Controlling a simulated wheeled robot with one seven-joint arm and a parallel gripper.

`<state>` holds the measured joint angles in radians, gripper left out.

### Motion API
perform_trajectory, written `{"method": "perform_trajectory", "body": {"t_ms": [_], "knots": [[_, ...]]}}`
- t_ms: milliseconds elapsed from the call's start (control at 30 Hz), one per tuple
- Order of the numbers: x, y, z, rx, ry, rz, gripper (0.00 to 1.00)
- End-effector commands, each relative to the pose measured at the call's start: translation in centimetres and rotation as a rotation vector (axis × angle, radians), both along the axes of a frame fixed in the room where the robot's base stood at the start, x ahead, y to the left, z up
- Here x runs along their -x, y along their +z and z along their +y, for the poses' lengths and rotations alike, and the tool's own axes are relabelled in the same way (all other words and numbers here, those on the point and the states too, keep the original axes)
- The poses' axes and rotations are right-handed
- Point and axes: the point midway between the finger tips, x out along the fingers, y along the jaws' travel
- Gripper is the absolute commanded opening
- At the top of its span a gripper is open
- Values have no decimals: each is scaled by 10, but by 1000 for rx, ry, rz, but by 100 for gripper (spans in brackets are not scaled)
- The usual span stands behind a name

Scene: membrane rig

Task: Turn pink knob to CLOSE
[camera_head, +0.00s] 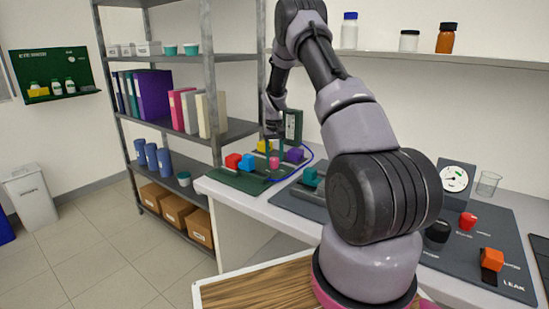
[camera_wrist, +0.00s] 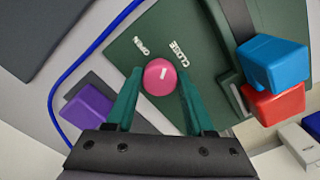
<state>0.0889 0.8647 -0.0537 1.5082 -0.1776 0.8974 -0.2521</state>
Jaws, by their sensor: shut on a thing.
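The pink knob (camera_wrist: 160,78) is round with a short white mark on top, and it sits on a green panel (camera_wrist: 125,55). The white labels OPEN (camera_wrist: 141,43) and CLOSE (camera_wrist: 180,50) are beyond it; which one the mark points to is hard to tell. My gripper (camera_wrist: 160,74) has one teal finger on each side of the knob and is shut on it. In the head view the knob (camera_head: 274,163) shows on the bench's left part, with my gripper (camera_head: 275,147) over it.
Red (camera_wrist: 274,103) and blue (camera_wrist: 274,65) blocks stand right of the knob, a purple block (camera_wrist: 87,108) left. A blue tube (camera_wrist: 69,75) curves along the panel's left side.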

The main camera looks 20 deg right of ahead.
Motion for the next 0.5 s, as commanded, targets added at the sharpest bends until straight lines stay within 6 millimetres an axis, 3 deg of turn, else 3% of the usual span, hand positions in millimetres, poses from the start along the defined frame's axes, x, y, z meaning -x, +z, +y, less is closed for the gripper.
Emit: {"method": "perform_trajectory", "body": {"t_ms": [500], "knots": [[-1, 0, 2, 1, -440, -1, 0]]}}
